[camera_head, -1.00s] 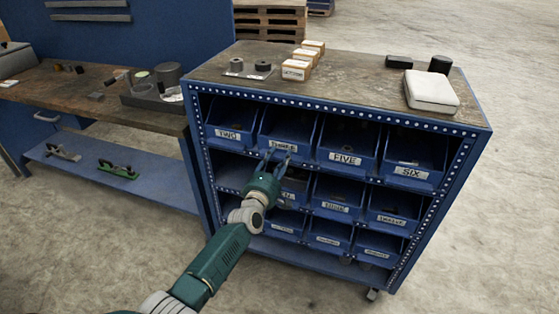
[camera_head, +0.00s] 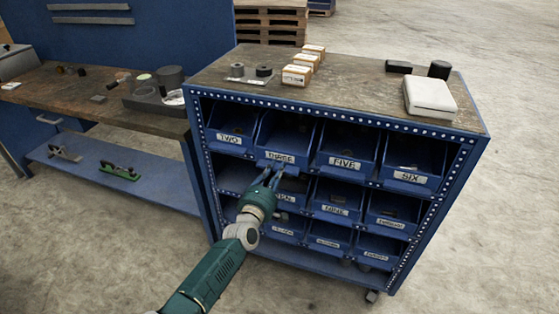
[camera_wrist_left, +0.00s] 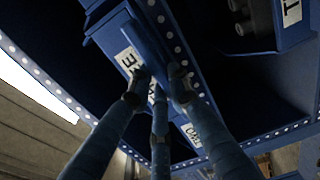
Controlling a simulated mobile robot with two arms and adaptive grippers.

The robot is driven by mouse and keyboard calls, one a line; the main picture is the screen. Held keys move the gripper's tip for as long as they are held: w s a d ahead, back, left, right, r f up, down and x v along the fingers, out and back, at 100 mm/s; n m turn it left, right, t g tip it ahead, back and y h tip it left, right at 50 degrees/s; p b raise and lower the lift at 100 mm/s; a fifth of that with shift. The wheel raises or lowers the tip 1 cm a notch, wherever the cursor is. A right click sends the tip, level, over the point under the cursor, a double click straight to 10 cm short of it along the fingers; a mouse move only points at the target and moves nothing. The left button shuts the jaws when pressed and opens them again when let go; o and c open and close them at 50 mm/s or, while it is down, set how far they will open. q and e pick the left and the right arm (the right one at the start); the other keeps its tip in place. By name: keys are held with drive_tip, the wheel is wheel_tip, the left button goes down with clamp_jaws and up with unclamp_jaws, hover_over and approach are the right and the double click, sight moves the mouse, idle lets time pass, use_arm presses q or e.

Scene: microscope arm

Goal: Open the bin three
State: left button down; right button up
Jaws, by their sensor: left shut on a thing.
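Bin three (camera_head: 280,157) is a blue open-top bin with a white THREE label, in the top row of the blue shelf cart. Its front sticks out a little past its neighbours. My left gripper (camera_head: 271,178) is at its lower front edge, just under the label, shut on it. In the left wrist view the fingers of my left gripper (camera_wrist_left: 157,92) close around the front of bin three (camera_wrist_left: 112,38) and cover part of its label. My right gripper is not in view.
Bin two (camera_head: 230,130) and bin five (camera_head: 345,150) flank bin three, and bin six (camera_head: 412,165) is further right. More bins fill the lower rows. The cart top (camera_head: 350,85) holds small boxes and a white case (camera_head: 430,97). A workbench (camera_head: 110,113) stands left.

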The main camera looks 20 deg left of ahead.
use_arm(q)
drive_tip(key=s+p, duration=0.3)
drive_tip(key=s, duration=0.9)
drive_tip(key=shift+s+a+p, duration=0.15)
drive_tip(key=shift+s+p, duration=0.1)
drive_tip(key=shift+p, duration=0.15)
drive_tip(key=c, duration=1.6)
unclamp_jaws()
drive_tip(key=s, duration=1.2)
drive_tip(key=shift+a, duration=0.2)
